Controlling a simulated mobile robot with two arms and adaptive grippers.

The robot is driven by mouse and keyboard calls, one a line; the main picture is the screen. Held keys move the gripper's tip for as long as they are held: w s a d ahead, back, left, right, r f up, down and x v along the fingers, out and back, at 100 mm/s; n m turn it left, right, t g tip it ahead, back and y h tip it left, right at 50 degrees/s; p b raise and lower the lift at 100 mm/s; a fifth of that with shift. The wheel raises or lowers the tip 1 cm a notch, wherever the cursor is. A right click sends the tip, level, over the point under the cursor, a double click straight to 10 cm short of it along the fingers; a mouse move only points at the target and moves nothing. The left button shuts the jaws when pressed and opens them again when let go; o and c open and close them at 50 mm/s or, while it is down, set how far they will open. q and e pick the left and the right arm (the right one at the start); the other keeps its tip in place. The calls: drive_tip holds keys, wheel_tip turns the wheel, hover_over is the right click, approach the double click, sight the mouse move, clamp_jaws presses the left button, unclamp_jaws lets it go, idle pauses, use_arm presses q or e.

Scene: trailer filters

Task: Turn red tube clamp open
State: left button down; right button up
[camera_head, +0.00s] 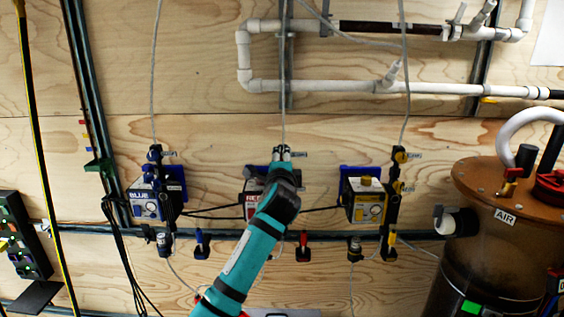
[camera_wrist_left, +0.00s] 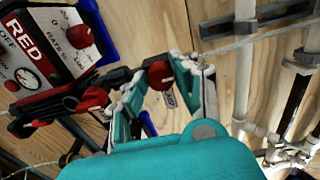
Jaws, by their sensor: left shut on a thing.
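The red tube clamp (camera_wrist_left: 159,76) is a round red knob on a dark fitting along a thin tube, seen in the left wrist view. My left gripper (camera_wrist_left: 161,70) has its fingertips on either side of the knob and is shut on it. In the head view my left gripper (camera_head: 282,153) is above the RED box (camera_head: 252,200), and its fingers and arm hide the clamp and much of that box. In the wrist view the RED box (camera_wrist_left: 45,62) shows a gauge and a red rate knob. My right gripper is not in view.
A BLUE box (camera_head: 147,204) hangs on the plywood wall to the left, a yellow box (camera_head: 365,205) to the right. Thin tubes and cables run between them. White pipes (camera_head: 320,86) cross above. A tank with a brown lid (camera_head: 510,190) stands at the right.

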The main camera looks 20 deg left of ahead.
use_arm(q)
drive_tip(key=shift+f, duration=0.1)
idle(0.4)
drive_tip(key=c, duration=1)
unclamp_jaws()
drive_tip(key=v, duration=1.2)
